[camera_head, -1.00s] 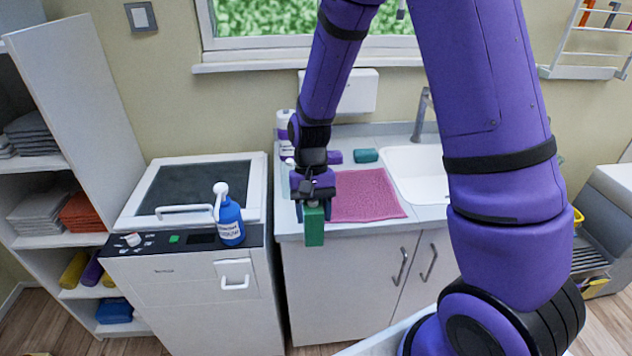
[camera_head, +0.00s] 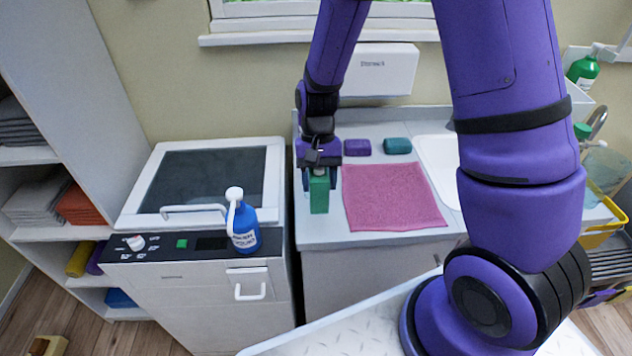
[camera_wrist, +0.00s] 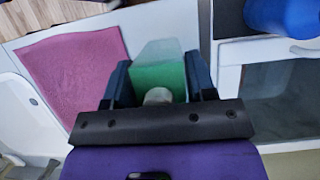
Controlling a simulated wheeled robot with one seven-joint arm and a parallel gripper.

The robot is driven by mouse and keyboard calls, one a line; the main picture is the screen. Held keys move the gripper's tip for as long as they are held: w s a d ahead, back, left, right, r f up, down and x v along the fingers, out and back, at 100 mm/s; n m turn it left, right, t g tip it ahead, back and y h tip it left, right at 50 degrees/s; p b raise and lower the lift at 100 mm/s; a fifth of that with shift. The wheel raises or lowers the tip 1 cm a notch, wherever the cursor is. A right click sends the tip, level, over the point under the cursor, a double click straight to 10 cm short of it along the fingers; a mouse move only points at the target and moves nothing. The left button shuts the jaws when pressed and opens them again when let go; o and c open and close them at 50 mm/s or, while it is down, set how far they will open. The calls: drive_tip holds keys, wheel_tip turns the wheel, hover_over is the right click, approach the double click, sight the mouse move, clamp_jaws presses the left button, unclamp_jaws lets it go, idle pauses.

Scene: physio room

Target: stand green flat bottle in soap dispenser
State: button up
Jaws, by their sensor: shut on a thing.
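The green flat bottle (camera_head: 319,193) is held in my gripper (camera_head: 318,176), above the counter's left part, beside the pink towel. In the wrist view the bottle (camera_wrist: 158,78) sits between the two fingers of my gripper (camera_wrist: 159,84). Its pale cap faces the wrist, and its far part looks clear. I cannot tell whether its base touches the counter. A white box (camera_head: 380,70) with small unreadable lettering hangs on the wall behind the counter. It may be the soap dispenser, but I cannot confirm that. No opening shows in it.
The pink towel (camera_head: 392,197) lies right of the bottle. Purple (camera_head: 357,147) and teal (camera_head: 397,146) blocks lie behind it. A blue spray bottle (camera_head: 243,228) stands on the white machine (camera_head: 200,285) at left. Another green bottle (camera_head: 583,70) stands at the upper right.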

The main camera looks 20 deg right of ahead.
drive_tip(key=shift+f, duration=1.8)
drive_tip(key=o, duration=1)
drive_tip(key=shift+f, duration=0.1)
drive_tip(key=shift+o, duration=0.2)
drive_tip(key=v, duration=1.2)
wheel_tip(320, 180, up, 16)
drive_tip(key=n+t, duration=0.2)
drive_tip(key=t, duration=0.3)
hover_over(319, 191)
drive_tip(key=s+d, duration=0.2)
drive_tip(key=d, duration=0.5)
drive_tip(key=s+d+r+t, duration=0.1)
drive_tip(key=s+r+t, duration=0.1)
drive_tip(key=s, duration=0.3)
drive_tip(key=s+d+r+n+t+h, duration=0.1)
drive_tip(key=s+d+r+t, duration=0.1)
drive_tip(key=s+r, duration=0.2)
drive_tip(key=shift+s+d+r, duration=0.3)
drive_tip(key=shift+s+r, duration=0.1)
drive_tip(key=shift+s, duration=0.85)
drive_tip(key=shift+s+n, duration=0.3)
drive_tip(key=shift+s, duration=0.1)
